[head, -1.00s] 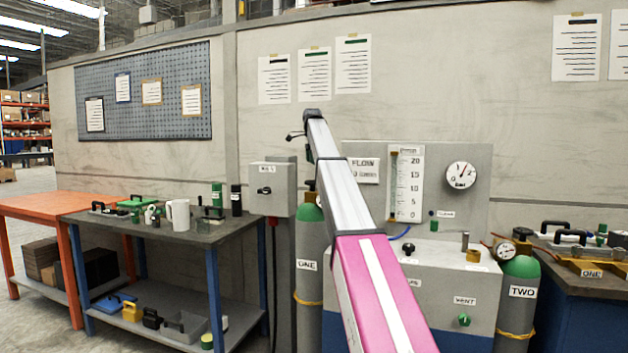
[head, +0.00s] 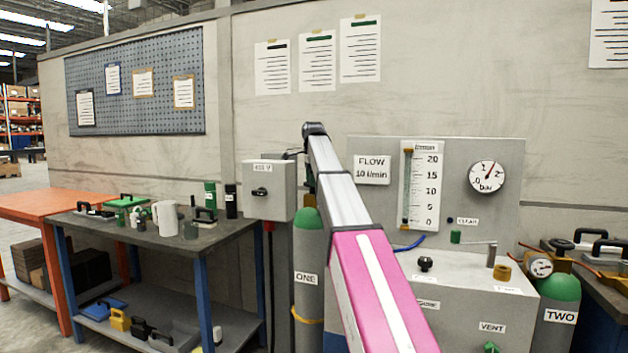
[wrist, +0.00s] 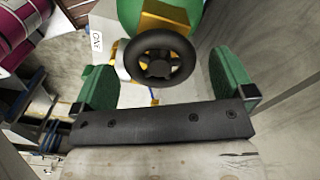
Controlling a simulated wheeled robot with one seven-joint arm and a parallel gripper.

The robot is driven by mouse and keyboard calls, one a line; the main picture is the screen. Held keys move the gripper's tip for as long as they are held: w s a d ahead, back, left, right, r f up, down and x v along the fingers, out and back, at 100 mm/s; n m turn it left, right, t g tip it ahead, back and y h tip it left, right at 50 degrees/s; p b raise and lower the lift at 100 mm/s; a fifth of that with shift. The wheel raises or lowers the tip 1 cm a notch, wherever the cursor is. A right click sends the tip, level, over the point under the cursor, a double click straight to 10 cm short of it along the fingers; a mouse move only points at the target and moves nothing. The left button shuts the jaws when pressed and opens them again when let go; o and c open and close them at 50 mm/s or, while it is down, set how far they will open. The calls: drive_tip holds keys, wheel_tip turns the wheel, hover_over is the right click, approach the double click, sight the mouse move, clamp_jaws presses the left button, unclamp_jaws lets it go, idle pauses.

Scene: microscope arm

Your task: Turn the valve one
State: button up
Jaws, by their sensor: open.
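The valve on cylinder one shows in the wrist view as a black round handwheel (wrist: 159,60) on a brass body (wrist: 168,20), in front of the green cylinder top. My gripper (wrist: 163,76) is open, with one green finger left of the handwheel and one right of it. Gaps show on both sides, so neither finger appears to touch the wheel. In the head view, cylinder one (head: 306,256) stands grey with a green shoulder and a label ONE. My arm hides its handwheel there, and my gripper cannot be made out.
A grey switch box (head: 268,190) hangs left of cylinder one. A grey cabinet (head: 466,290) with a flow panel (head: 480,160) stands to its right. Cylinder two (head: 556,310) is at the far right. A workbench (head: 170,240) with tools stands left.

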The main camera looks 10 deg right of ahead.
drive_tip(key=shift+f, duration=0.25)
drive_tip(key=c, duration=0.9)
drive_tip(key=shift+n, duration=2.8)
